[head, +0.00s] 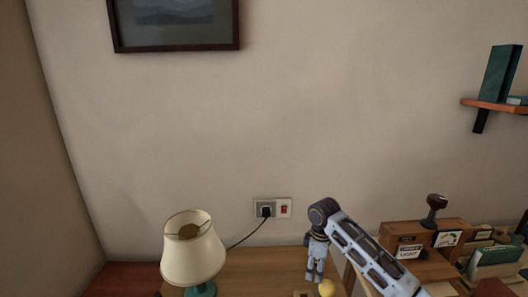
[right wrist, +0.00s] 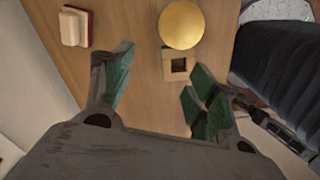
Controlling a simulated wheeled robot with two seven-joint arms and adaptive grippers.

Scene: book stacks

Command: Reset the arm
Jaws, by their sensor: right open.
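My right gripper (head: 316,274) hangs downward over the wooden desk in the head view, at the end of my raised right arm. In the right wrist view my right gripper (right wrist: 155,90) is open, with green pads on its fingers and nothing between them. My left gripper is not in view.
A cream-shaded lamp (head: 193,248) stands on the desk (head: 255,268) to the left. A wooden organizer (head: 420,262) with a dark upright tool stands to the right. A wall outlet (head: 272,208) has a plugged-in cord. A red and cream block (right wrist: 75,27) lies on the desk.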

